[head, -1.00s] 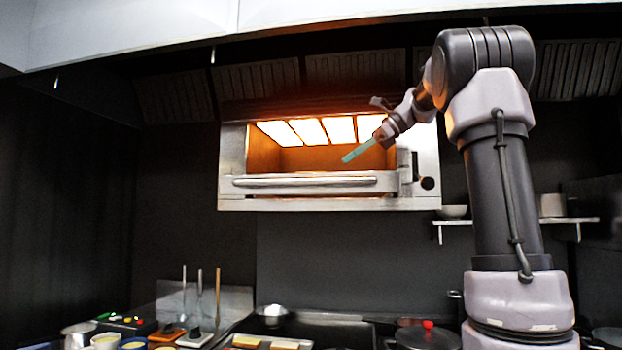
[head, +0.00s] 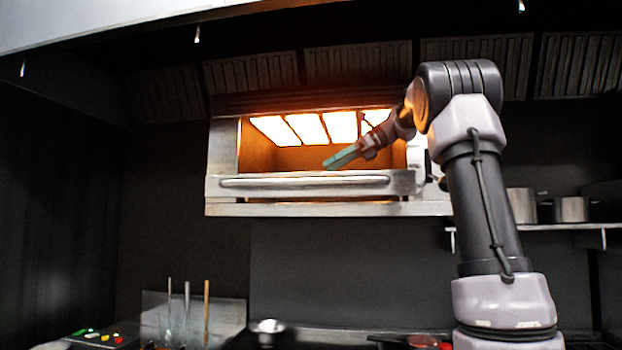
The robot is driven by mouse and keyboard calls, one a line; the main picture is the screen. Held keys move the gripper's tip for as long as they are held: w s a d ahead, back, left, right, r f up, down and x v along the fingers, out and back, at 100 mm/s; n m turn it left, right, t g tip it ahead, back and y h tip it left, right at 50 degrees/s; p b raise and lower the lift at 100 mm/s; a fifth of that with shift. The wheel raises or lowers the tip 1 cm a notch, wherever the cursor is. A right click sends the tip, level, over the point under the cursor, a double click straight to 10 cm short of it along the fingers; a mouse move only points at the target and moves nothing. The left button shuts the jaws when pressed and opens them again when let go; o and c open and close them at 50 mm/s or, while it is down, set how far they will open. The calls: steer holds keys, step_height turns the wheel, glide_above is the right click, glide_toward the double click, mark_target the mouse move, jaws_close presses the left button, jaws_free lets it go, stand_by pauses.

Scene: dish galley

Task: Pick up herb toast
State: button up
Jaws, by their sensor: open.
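No herb toast can be made out in the head view; the inside floor of the lit oven (head: 296,209) is hidden behind its front bar. My gripper (head: 338,160) shows pale green fingers in front of the right half of the glowing oven opening, a little above the handle bar (head: 305,181). The fingers point left and slightly down. They are seen from the side, and nothing shows between them.
A shelf (head: 560,227) with metal pots (head: 572,209) is at the right. Below, the counter holds a metal bowl (head: 267,332), upright sticks (head: 206,312) and a red-topped lid (head: 423,341). The dark wall under the oven is clear.

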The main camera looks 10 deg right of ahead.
steer(key=x, duration=0.6)
steer(key=shift+w+r, duration=0.2)
steer(key=shift+r, duration=0.1)
steer(key=c, duration=1.6)
